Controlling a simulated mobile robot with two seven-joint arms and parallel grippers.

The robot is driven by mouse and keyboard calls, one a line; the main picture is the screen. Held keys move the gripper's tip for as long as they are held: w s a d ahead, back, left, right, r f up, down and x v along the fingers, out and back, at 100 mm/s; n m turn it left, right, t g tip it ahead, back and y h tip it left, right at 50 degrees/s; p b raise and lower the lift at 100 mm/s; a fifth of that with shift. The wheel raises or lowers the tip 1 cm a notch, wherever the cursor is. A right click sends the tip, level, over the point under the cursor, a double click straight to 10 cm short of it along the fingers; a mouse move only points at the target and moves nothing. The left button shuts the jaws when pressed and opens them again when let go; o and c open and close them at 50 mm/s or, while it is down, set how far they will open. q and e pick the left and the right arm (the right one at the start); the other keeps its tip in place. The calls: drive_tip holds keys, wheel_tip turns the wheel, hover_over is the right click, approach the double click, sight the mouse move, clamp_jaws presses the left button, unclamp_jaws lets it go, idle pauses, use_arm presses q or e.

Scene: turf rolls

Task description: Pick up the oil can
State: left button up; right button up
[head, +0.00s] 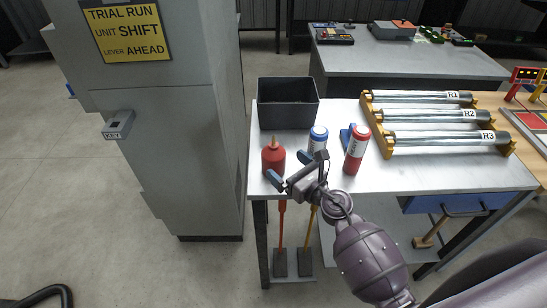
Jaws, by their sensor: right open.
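The oil can (273,159) is red with a thin orange spout and stands upright near the left front corner of the grey workbench (410,178). My right gripper (297,170) reaches in from the lower right. Its jaws are open with nothing between them, just right of and in front of the oil can. One finger's tip is close to the can's base; I cannot tell whether they touch. My left gripper is not in view.
A black bin (288,115) is behind the can. A rack of labelled rollers (437,115) lies farther right. A grey cabinet (175,140) stands left.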

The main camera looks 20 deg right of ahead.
sight(274, 154)
drive_tip(key=shift+x, duration=3)
drive_tip(key=shift+r, duration=0.1)
drive_tip(key=c, duration=1.2)
